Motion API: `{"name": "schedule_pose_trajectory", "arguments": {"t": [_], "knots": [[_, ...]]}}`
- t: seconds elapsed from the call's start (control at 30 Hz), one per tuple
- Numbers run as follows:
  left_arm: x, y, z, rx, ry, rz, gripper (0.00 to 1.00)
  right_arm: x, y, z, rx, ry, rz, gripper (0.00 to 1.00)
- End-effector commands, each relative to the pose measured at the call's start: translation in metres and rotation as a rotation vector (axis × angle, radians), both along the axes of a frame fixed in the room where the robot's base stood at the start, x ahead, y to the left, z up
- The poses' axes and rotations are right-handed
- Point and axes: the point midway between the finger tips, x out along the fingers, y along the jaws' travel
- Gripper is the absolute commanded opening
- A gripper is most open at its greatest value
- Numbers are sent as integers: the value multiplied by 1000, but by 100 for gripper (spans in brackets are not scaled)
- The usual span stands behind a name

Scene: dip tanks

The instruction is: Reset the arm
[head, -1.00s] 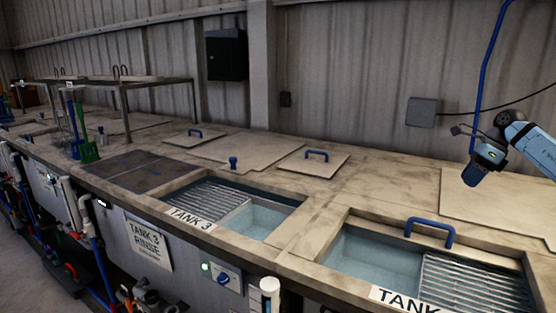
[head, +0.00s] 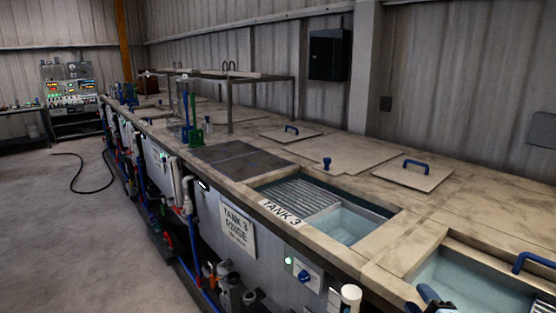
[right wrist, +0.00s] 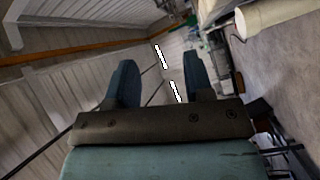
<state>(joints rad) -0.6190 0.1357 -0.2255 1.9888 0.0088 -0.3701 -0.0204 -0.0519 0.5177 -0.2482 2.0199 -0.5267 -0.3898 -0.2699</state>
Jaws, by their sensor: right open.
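My right gripper (head: 424,298) shows only partly at the bottom edge of the head view, low at the right, in front of the open tank with a blue handle on its rim. In the right wrist view its two blue fingers (right wrist: 158,62) stand apart, with nothing between them. They point towards the hall's wall and roof in that view. My left arm and left gripper are not in view.
The long counter has the open Tank 3 basin (head: 345,224), lids with blue handles such as this lid (head: 414,176), and a metal rack (head: 262,78) farther back. Pipes and valves line its front. The floor (head: 85,220) at left is largely clear, with a black hose (head: 90,190).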

Motion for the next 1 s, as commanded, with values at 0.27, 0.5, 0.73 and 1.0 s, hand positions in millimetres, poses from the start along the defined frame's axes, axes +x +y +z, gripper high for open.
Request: {"name": "schedule_pose_trajectory", "arguments": {"t": [0.27,0.5,0.73,1.0], "knots": [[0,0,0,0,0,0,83,-136,16,-85,558,580,-397,47],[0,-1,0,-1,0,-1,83,-220,33,-110,755,892,-578,47],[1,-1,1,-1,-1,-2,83,-277,47,-114,858,1096,-688,47],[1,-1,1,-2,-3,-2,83,-298,59,-125,913,1178,-710,47]]}}
